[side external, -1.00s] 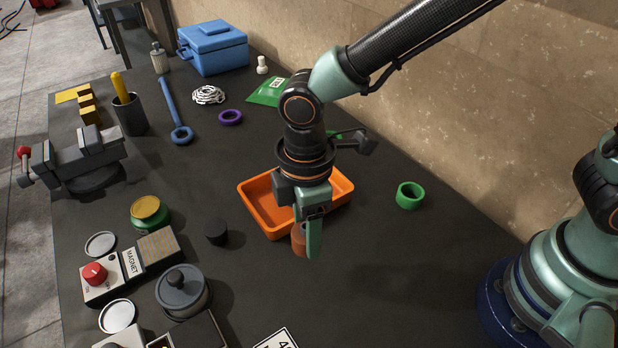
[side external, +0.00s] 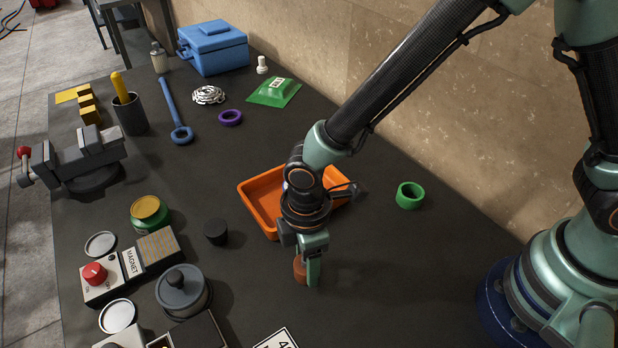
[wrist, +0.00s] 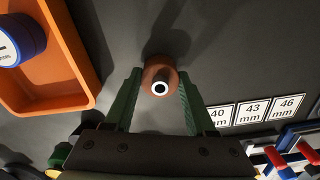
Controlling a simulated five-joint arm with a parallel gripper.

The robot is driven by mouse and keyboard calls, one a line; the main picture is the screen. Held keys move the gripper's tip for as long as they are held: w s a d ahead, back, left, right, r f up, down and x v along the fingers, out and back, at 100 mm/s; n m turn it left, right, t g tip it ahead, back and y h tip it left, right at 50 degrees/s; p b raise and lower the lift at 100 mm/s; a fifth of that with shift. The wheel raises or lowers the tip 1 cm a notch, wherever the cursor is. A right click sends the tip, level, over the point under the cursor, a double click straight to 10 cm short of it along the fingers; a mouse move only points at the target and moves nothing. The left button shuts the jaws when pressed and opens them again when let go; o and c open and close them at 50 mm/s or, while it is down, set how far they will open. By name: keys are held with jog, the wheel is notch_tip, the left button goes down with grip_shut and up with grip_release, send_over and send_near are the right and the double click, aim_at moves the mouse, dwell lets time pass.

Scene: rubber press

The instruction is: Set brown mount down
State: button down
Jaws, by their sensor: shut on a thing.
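The brown mount (side external: 299,268) is a short round cylinder, partly hidden behind a finger in the side external view. In the wrist view the brown mount (wrist: 154,72) shows from above, with a bright metal stud standing in its middle. My gripper (side external: 307,275) is shut on it, one green finger on each side; the fingers also show in the wrist view (wrist: 158,92). The mount is upright, low over the dark bench in front of the orange tray. I cannot tell whether its underside touches the bench.
The orange tray (side external: 257,212) stands just behind my gripper, with a blue round part (wrist: 22,40) in it. A black cylinder (side external: 216,232) stands to the left, a green ring (side external: 410,195) to the right. Number cards (wrist: 252,111) lie nearby. The bench right of the mount is clear.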

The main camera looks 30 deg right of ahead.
jog(key=shift+f, duration=0.15)
jog(key=shift+c, duration=1.1)
grip_release()
notch_tip(320, 180, up, 12)
jog(key=f, duration=0.1)
jog(key=d+r+m+t, duration=0.2)
jog(key=d+r+m, duration=0.2)
jog(key=d, duration=0.4)
jog(key=d+r+m+t, duration=0.1)
jog(key=d+r+m, duration=0.3)
jog(key=d, duration=0.5)
jog(key=d+r+m+t, duration=0.2)
jog(key=d+r+m, duration=0.2)
jog(key=d+m, duration=0.3)
jog(key=shift+w+d+r+t, duration=0.3)
jog(key=shift+d+r, duration=0.1)
jog(key=shift+d, duration=0.65)
